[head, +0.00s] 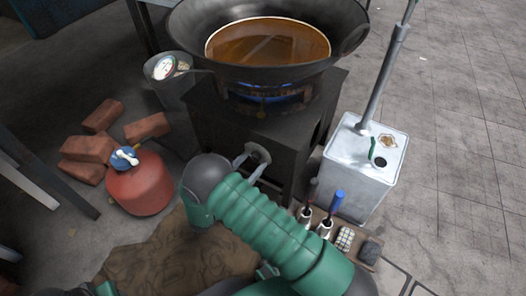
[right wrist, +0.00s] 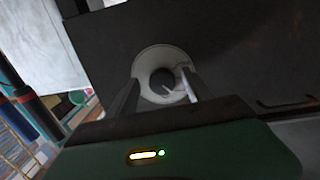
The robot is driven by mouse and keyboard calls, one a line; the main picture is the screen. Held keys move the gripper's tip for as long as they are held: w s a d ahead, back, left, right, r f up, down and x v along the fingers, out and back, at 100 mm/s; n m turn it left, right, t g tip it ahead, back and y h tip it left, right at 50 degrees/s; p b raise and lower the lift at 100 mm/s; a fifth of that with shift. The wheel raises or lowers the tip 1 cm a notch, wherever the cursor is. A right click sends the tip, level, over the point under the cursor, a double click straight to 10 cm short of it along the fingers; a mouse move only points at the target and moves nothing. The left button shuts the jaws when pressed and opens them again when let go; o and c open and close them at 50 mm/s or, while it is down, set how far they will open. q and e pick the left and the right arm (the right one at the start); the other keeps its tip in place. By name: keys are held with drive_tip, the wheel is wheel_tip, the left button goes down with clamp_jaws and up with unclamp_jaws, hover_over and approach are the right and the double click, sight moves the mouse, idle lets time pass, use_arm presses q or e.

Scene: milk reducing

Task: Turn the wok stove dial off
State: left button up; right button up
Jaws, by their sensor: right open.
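The wok stove (head: 225,115) is a dark box with a large wok (head: 190,35) of amber liquid on top. A blue flame (head: 285,97) shows under the wok. The dial (head: 258,150) is a round grey knob on the stove's front face. It also shows in the right wrist view (right wrist: 144,62), with a dark centre. My right gripper (head: 254,160) is at the dial, its open fingers one on each side of it. In the right wrist view the right gripper (right wrist: 161,76) frames the dial; whether the fingers touch it I cannot tell. My left gripper is not in view.
A white metal can (head: 350,165) stands right of the stove. A red gas cylinder (head: 145,190) and several bricks (head: 88,148) are at the left. A bucket (head: 160,68) stands at back left. Small bottles (head: 328,226) sit in front. Tiled floor is clear at far right.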

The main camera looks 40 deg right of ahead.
drive_tip(key=shift+w+a+r, duration=0.1)
drive_tip(key=shift+a+r, duration=0.1)
drive_tip(key=shift+r, duration=0.15)
drive_tip(key=shift+d+f, duration=0.2)
drive_tip(key=shift+d, duration=0.05)
drive_tip(key=c, duration=0.7)
clamp_jaws()
drive_tip(key=shift+a+r+m+y+p, duration=0.1)
drive_tip(key=shift+m+y+p, duration=0.05)
drive_tip(key=shift+m+p, duration=1.7)
drive_tip(key=shift+r+m+y+p, duration=0.1)
drive_tip(key=shift+m+y+p, duration=0.05)
drive_tip(key=shift+m+p, duration=1.7)
drive_tip(key=shift+f+m, duration=0.1)
drive_tip(key=shift+m, duration=0.2)
